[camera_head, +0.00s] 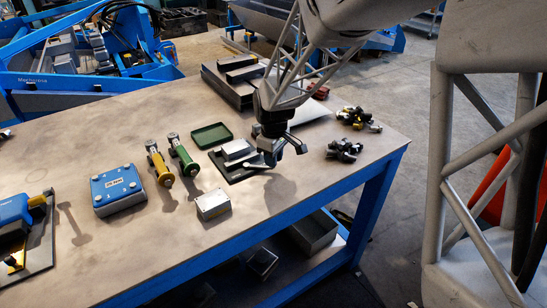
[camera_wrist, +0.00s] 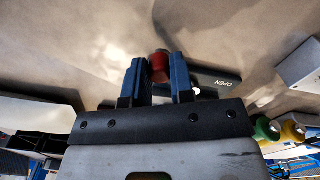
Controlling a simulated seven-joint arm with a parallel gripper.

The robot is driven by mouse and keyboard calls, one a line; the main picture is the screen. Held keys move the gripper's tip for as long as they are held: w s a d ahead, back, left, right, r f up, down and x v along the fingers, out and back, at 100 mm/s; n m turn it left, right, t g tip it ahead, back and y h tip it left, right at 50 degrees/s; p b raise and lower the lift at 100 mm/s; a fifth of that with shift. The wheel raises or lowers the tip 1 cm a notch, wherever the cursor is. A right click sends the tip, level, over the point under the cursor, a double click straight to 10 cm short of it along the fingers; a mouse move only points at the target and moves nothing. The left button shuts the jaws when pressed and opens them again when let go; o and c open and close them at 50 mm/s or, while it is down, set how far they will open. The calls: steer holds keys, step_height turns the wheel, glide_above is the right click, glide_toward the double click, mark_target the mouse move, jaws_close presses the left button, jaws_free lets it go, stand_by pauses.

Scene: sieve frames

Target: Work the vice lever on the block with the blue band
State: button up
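A vice block (camera_head: 238,151) with pale metal jaws sits on a dark base plate, partly hidden behind my gripper (camera_head: 272,160). I cannot make out a blue band on it. In the wrist view, a red knob (camera_wrist: 159,66) shows between the blue fingertips of my gripper (camera_wrist: 160,70) and about fills the gap. I cannot tell if the fingers press on it. A dark plate marked OPEN (camera_wrist: 215,84) lies beside the right finger.
A green tray (camera_head: 211,136), yellow and green handled tools (camera_head: 159,165) (camera_head: 184,157), a blue box (camera_head: 118,188) and a grey box (camera_head: 213,205) stand to the left. Dark fittings (camera_head: 344,150) lie right. A larger metal block (camera_head: 232,82) stands behind. The table's front right is clear.

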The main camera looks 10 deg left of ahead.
steer(key=shift+s, duration=0.15)
jaws_close()
steer(key=shift+s+m, duration=0.8)
steer(key=shift+m, duration=0.4)
steer(key=s+m, duration=0.1)
steer(key=m, duration=0.1)
steer(key=shift+s+a+m, duration=0.3)
steer(key=shift+s, duration=0.1)
steer(key=s+m, duration=0.1)
steer(key=s+a+m, duration=0.1)
steer(key=m, duration=0.1)
steer(key=s+m, duration=0.1)
steer(key=shift+a, duration=0.35)
steer(key=m, duration=0.1)
steer(key=s+a+m, duration=0.1)
steer(key=a+m, duration=0.1)
steer(key=m, duration=0.1)
steer(key=shift+s, duration=0.25)
steer(key=a+m, duration=0.2)
steer(key=shift+s+m, duration=0.4)
steer(key=shift+a+m, duration=1.55)
steer(key=shift+m, duration=0.55)
steer(key=shift+r, duration=0.1)
